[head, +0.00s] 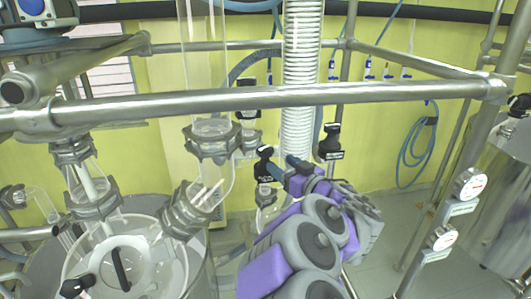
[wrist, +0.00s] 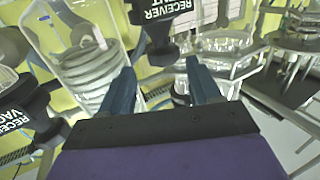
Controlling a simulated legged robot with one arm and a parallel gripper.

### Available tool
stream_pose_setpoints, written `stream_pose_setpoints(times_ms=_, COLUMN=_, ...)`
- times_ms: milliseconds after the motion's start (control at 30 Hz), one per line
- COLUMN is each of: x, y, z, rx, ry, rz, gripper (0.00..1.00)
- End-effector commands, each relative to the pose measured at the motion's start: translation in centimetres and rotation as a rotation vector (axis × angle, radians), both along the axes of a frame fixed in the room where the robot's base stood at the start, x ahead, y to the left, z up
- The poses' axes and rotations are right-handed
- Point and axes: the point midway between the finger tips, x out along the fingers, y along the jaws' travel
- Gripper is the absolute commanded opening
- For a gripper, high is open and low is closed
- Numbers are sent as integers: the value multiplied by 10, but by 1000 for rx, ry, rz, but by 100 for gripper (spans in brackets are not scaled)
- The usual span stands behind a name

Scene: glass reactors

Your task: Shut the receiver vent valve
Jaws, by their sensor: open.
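The receiver vent valve (wrist: 160,45) has a black handle with an upside-down white label at the top middle of the wrist view. The handle's lower end lies just beyond and between my fingertips, and I see no contact. In the head view, a black valve handle (head: 264,163) just left of my fingertips appears to be this one; its label is unreadable there. My gripper (head: 284,166) is open and empty, with two blue fingers also showing in the wrist view (wrist: 162,78). The handle's exact turn position is hard to tell.
A second black handle, labelled receiver vacuum (wrist: 32,108) as far as legible, is close on the left in the wrist view. A ribbed white hose (head: 300,80) hangs behind my gripper. A metal rail (head: 250,98) crosses above my arm. Glass vessels (head: 125,260) stand at left.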

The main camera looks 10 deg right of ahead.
Motion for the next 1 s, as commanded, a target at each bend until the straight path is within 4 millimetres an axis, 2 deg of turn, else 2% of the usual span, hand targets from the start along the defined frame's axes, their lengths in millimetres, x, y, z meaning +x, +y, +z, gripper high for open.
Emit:
stream_pose_setpoints(times_ms=200, x=38, y=19, z=0, rx=-1, ry=0, rz=7, gripper=62)
stream_pose_setpoints(times_ms=433, x=65, y=31, z=0, rx=-1, ry=0, rz=4, gripper=62)
stream_pose_setpoints(times_ms=633, x=76, y=35, z=-1, rx=-1, ry=2, rz=-1, gripper=62)
stream_pose_setpoints(times_ms=967, x=78, y=36, z=0, rx=0, ry=1, rz=-1, gripper=62)
stream_pose_setpoints(times_ms=1000, x=78, y=36, z=0, rx=0, ry=1, rz=-1, gripper=59)
